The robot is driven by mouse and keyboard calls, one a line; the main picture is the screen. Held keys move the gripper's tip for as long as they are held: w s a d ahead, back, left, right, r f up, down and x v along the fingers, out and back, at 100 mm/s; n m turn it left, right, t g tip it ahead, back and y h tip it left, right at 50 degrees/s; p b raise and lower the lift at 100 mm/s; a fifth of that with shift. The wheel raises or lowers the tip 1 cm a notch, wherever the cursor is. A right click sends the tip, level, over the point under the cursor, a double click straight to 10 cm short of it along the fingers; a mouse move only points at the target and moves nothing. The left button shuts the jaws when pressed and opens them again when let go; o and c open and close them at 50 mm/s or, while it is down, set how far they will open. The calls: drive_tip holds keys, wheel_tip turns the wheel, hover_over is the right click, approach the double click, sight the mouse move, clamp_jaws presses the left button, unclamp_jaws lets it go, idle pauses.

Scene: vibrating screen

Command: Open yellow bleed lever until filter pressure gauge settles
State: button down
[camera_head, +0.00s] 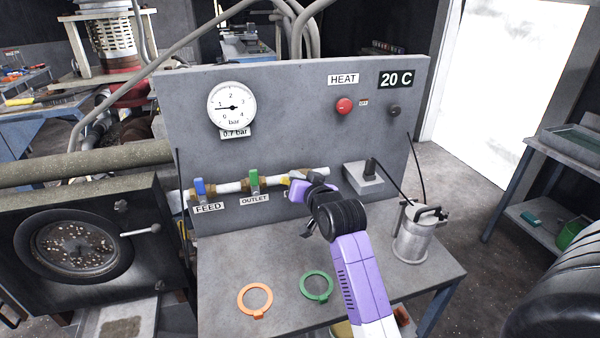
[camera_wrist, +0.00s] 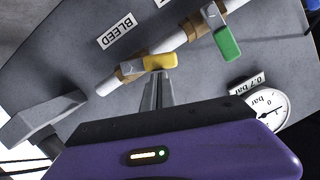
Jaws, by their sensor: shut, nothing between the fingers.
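The yellow bleed lever (camera_wrist: 160,62) sits on the pipe beside the BLEED label in the wrist view, its handle at a slant to the pipe. In the head view only a small part of the yellow lever (camera_head: 284,181) shows beside my gripper. My gripper (camera_wrist: 157,78) is shut and empty, with its fingertips right at the yellow handle; I cannot tell whether they touch it. The pressure gauge (camera_head: 232,105) has its needle pointing left, and the plate below it (camera_head: 235,133) reads 0.7 bar. The gauge (camera_wrist: 267,113) is partly cut off in the wrist view.
The green OUTLET lever (camera_head: 254,180) and blue FEED lever (camera_head: 200,188) stand left along the same pipe. A grey switch box (camera_head: 363,180) is to the right. A metal canister (camera_head: 411,238), an orange ring (camera_head: 243,306) and a green ring (camera_head: 306,290) are on the bench.

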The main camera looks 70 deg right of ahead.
drive_tip(key=shift+w+a+f, duration=0.15)
drive_tip(key=shift+w+f, duration=0.05)
drive_tip(key=shift+f, duration=0.05)
drive_tip(key=shift+w, duration=0.1)
idle(0.3)
idle(0.4)
